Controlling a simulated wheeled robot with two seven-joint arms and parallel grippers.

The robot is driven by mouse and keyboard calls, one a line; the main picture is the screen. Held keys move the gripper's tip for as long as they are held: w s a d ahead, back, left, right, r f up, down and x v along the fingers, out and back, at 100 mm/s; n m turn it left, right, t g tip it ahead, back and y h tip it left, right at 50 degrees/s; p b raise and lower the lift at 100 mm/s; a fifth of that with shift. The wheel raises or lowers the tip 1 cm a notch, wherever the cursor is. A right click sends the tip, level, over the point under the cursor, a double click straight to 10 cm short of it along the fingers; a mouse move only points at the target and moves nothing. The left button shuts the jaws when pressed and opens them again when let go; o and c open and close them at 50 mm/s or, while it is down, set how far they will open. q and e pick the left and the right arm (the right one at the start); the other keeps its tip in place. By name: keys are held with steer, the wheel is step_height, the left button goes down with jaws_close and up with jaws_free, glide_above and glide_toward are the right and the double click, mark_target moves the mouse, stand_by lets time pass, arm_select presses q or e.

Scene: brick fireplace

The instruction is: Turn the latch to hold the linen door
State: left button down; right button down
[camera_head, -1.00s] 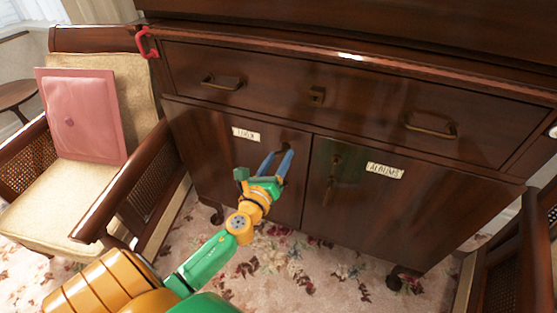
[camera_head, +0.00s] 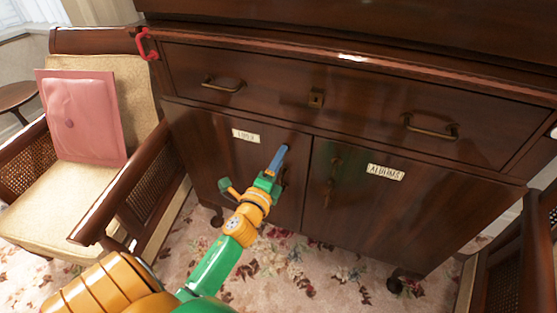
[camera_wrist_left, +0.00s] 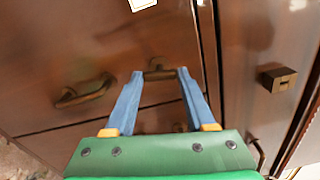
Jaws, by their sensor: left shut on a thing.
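The linen door (camera_head: 225,165) is the left of two dark wooden cabinet doors, with a small white label (camera_head: 246,136) whose writing is blurred. It looks shut in the head view. My left gripper (camera_head: 282,150) reaches its upper right corner, beside the seam between the doors. In the left wrist view, the two blue fingertips (camera_wrist_left: 160,72) are at both sides of a small dark bronze latch (camera_wrist_left: 158,73), shut on it. In the head view the fingers hide the latch. My right gripper is not in view.
The albums door (camera_head: 400,220) is at the right, with a dark fitting (camera_head: 336,160) near the seam. A wide drawer (camera_head: 270,85) with two handles is above. Floral carpet lies in front.

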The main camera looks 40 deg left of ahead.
arm_select(q)
steer(key=shift+n, duration=1.1)
steer(key=shift+c, duration=1.2)
jaws_free()
steer(key=shift+s, duration=0.1)
steer(key=v, duration=0.7)
steer(key=shift+f, duration=0.1)
